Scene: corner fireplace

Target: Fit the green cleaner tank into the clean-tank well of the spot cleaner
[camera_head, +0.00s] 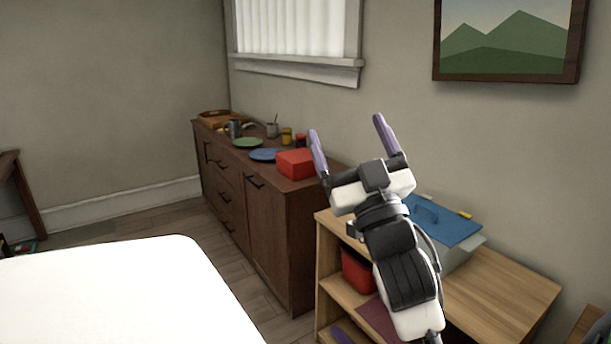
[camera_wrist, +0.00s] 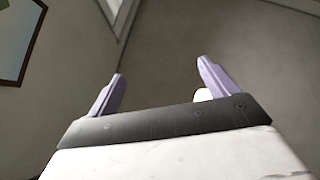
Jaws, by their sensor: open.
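My gripper (camera_head: 346,140) is open and empty, raised above the wooden shelf unit with its fingers pointing up. In the wrist view its two purple fingers (camera_wrist: 160,85) stand apart with nothing between them but wall and window frame behind. I see no green cleaner tank and no spot cleaner in either view.
A dark wood sideboard (camera_head: 273,217) carries a red box (camera_head: 296,163), a blue plate (camera_head: 266,155), a green plate (camera_head: 248,142) and cups. The light wooden shelf unit (camera_head: 500,295) bears a grey bin with a blue lid (camera_head: 450,225). A white surface (camera_head: 120,295) fills the lower left.

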